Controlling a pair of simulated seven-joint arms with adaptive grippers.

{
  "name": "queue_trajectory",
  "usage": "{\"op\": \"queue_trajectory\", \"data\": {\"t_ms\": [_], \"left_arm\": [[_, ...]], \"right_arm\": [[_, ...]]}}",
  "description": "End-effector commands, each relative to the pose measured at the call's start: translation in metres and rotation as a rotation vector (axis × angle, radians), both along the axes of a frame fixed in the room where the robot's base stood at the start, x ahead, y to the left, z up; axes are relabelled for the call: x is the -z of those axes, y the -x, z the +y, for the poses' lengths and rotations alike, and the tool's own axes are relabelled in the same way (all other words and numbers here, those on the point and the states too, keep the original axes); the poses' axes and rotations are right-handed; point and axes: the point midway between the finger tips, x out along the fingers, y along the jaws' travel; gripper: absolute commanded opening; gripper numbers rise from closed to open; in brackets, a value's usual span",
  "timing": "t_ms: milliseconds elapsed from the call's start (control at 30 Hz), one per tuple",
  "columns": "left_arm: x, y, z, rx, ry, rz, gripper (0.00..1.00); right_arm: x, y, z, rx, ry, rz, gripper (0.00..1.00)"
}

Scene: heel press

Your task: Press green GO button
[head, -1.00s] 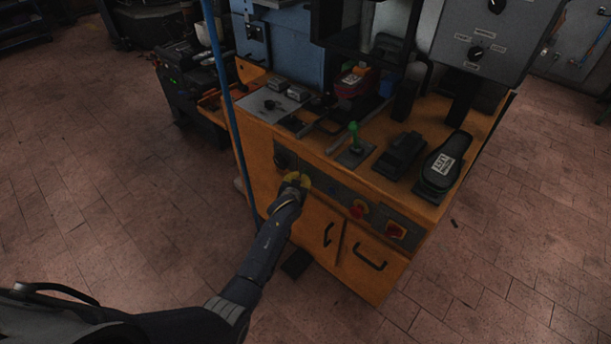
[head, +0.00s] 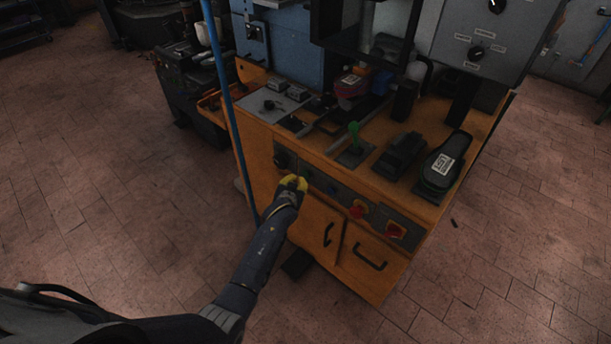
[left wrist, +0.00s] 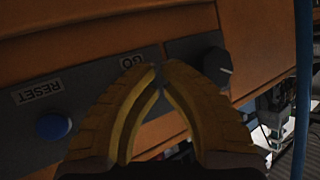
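My left gripper (head: 292,182) is at the front control panel (head: 345,196) of the orange machine. In the left wrist view its yellow fingers (left wrist: 158,68) are shut, with their tips together and nothing seen between them. The tips are beside the upside-down GO label (left wrist: 131,61). The green GO button is not clearly visible in the left wrist view; the fingers cover the area below its label. I cannot tell whether the tips touch the panel. My right gripper is not in view.
A blue button (left wrist: 53,126) with a RESET label (left wrist: 38,91) is beside the fingers. A black knob (left wrist: 217,66) is on the other side. A red emergency stop (head: 357,209) and a red switch (head: 395,231) are farther right. A blue pole (head: 228,100) stands left.

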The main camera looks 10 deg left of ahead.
Motion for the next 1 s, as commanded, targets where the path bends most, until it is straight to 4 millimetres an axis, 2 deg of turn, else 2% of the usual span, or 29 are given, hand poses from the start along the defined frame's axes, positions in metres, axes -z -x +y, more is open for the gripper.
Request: {"op": "queue_trajectory", "data": {"t_ms": [167, 700, 1000], "left_arm": [[0.0, 0.002, 0.001, 0.0, 0.0, 0.001, 0.0], [0.0, 0.038, 0.021, -0.001, 0.0, 0.0, 0.0], [0.0, 0.044, 0.024, -0.001, -0.001, 0.001, 0.0]], "right_arm": [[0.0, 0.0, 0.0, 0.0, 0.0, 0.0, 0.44], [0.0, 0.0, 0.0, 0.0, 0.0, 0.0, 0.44], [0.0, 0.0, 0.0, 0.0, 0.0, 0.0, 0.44]]}}
